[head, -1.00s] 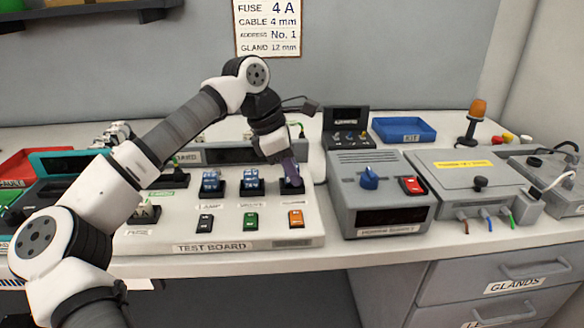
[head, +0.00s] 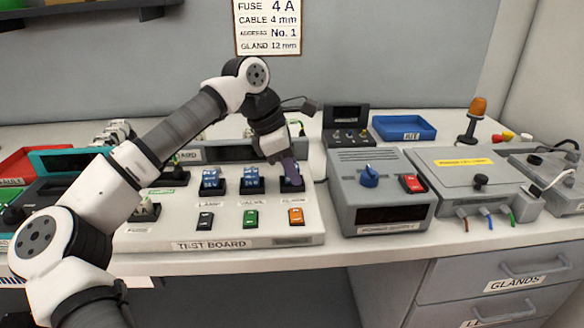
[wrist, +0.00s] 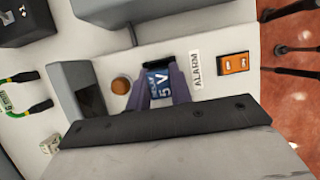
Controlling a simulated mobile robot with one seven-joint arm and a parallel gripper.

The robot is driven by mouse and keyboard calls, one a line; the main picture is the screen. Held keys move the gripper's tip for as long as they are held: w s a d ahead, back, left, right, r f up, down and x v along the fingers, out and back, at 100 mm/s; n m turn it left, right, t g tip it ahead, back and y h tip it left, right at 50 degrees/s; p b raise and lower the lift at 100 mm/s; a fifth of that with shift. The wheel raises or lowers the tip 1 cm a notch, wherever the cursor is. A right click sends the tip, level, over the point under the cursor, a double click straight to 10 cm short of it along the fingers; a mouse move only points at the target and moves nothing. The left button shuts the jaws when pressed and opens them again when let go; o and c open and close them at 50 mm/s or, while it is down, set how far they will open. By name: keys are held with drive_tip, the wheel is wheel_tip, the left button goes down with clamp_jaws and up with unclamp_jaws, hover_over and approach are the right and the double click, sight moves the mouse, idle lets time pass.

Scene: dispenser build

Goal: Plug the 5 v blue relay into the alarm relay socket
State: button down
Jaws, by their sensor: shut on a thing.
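The blue 5 V relay (wrist: 160,84) is between my gripper's purple fingers in the wrist view, its "5 V" label showing. My gripper (head: 290,176) is shut on it and points down at the alarm socket (head: 292,187), the rightmost dark socket in the test board's row. The ALARM label (wrist: 196,71) and an orange switch (wrist: 233,64) lie beside it in the wrist view. The relay is at the socket, but the fingers hide its lower end, so I cannot tell how deep it sits.
Two blue relays stand in the lamp socket (head: 212,182) and valve socket (head: 251,181), close left of my gripper. The grey power supply (head: 382,186) stands to the right. A blue kit tray (head: 404,138) is behind it. The board's front strip (head: 150,241) is clear.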

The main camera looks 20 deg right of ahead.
drive_tip(key=shift+f, duration=0.2)
drive_tip(key=c, duration=1.3)
unclamp_jaws()
drive_tip(key=shift+f, duration=0.1)
drive_tip(key=shift+s, duration=0.1)
drive_tip(key=shift+c, duration=1)
drive_tip(key=shift+o, duration=1.3)
drive_tip(key=shift+r+p, duration=0.4)
drive_tip(key=shift+r, duration=0.1)
drive_tip(key=shift+r+p, duration=2.4)
drive_tip(key=shift+r, duration=0.8)
